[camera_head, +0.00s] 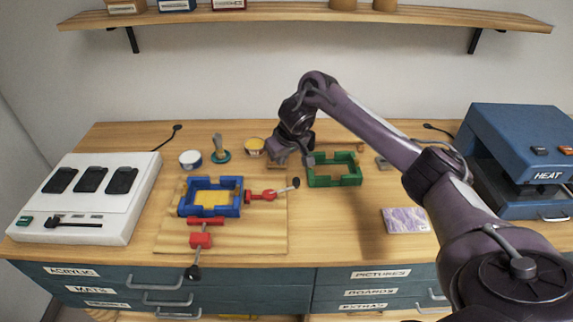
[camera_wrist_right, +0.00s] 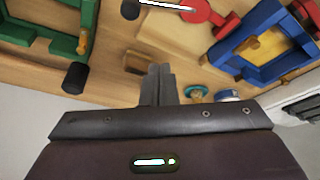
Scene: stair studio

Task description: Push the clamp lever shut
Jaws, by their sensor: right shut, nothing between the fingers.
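A blue frame (camera_head: 183,207) with a yellow middle lies on a wooden board (camera_head: 270,238). One red clamp (camera_head: 262,196) sits at its right side; its lever ends in a black knob (camera_head: 295,183) pointing right. A second red clamp (camera_head: 201,240) sits at the front, with its black-tipped lever (camera_head: 194,272) pointing toward the table's front edge. My right gripper (camera_head: 277,159) is shut and empty, behind the right-hand clamp. In the right wrist view its fingers (camera_wrist_right: 158,72) are together, apart from that clamp's red body (camera_wrist_right: 188,10) and black knob (camera_wrist_right: 130,9). My left gripper is out of view.
A green frame (camera_head: 337,181) stands close to the right of my gripper. A white panel (camera_head: 91,196) is left, a blue heat press (camera_head: 520,150) right, and a marbled sheet (camera_head: 405,220) front right.

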